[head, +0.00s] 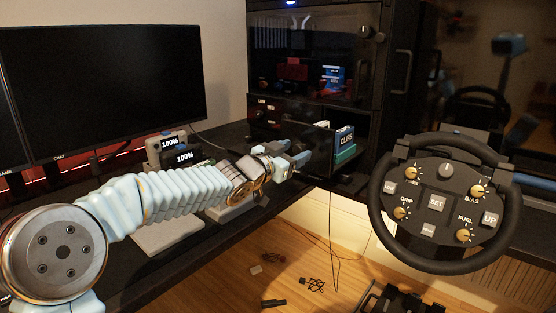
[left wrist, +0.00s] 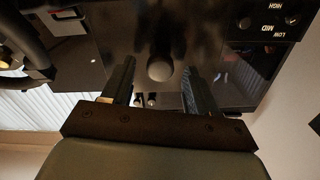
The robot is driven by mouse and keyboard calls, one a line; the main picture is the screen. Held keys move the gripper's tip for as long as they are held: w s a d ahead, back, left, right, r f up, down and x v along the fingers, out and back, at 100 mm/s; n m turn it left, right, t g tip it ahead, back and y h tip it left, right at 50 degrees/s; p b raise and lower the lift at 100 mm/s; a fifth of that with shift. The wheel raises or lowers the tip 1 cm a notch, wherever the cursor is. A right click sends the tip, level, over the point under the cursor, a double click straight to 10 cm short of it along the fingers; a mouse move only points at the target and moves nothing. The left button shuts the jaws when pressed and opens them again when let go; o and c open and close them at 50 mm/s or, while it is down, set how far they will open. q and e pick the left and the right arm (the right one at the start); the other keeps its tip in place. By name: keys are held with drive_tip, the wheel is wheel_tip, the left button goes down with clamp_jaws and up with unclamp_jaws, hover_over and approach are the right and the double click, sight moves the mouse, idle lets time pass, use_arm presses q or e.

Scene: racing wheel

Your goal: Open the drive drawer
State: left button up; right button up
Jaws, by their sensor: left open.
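My left gripper (head: 298,160) reaches to the dark drawer front (head: 318,148) low on the black cabinet. In the left wrist view, the two fingers of my left gripper (left wrist: 155,90) are open. A round dark knob (left wrist: 160,70) on a glossy black front (left wrist: 130,35) shows between them. The fingers stand on either side of the knob with gaps; I cannot tell how deep they reach around it. In the head view the gripper covers the knob. I cannot tell how far out the drawer front stands. My right gripper is not in view.
A box marked CLIPS (head: 345,136) and a green box (head: 345,154) sit beside the drawer front. A steering wheel (head: 440,200) stands at the right. A monitor (head: 105,85) and small displays (head: 184,157) are on the left desk. Cables (head: 312,285) lie on the floor.

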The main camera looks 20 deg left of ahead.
use_arm(q)
drive_tip(key=v, duration=1.2)
drive_tip(key=shift+s+p, duration=0.3)
drive_tip(key=shift+s, duration=0.1)
drive_tip(key=shift+a, duration=0.1)
